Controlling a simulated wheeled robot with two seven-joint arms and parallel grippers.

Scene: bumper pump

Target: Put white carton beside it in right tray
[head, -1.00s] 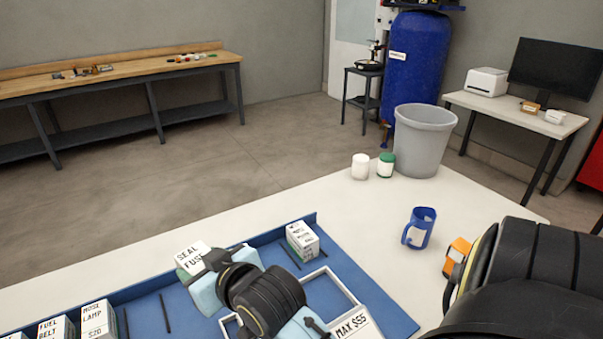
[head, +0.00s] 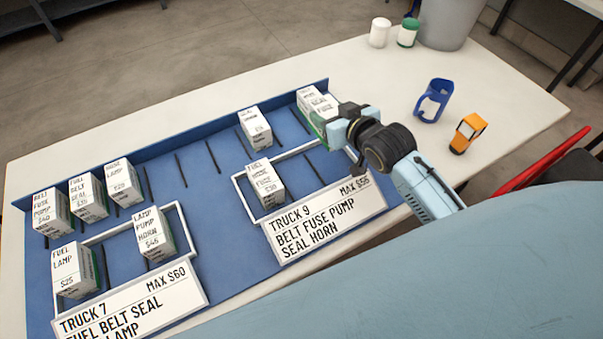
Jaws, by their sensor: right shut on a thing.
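My right gripper (head: 338,122) is shut on a white carton (head: 322,108) with green on its side, at the right end of the blue board's back row. Lettering like "SEAL FUSE" shows on its top; the fingers cover part of it. I cannot tell whether a second carton stands close behind it. Another white carton (head: 255,123) stands behind that tray. My left gripper is out of view.
The left tray (head: 188,235), signed "TRUCK 7 MAX $60", holds two cartons. Several cartons (head: 88,196) stand at the board's back left. A blue mug (head: 433,101) and an orange device (head: 467,133) stand to the right. The right tray's right part looks free.

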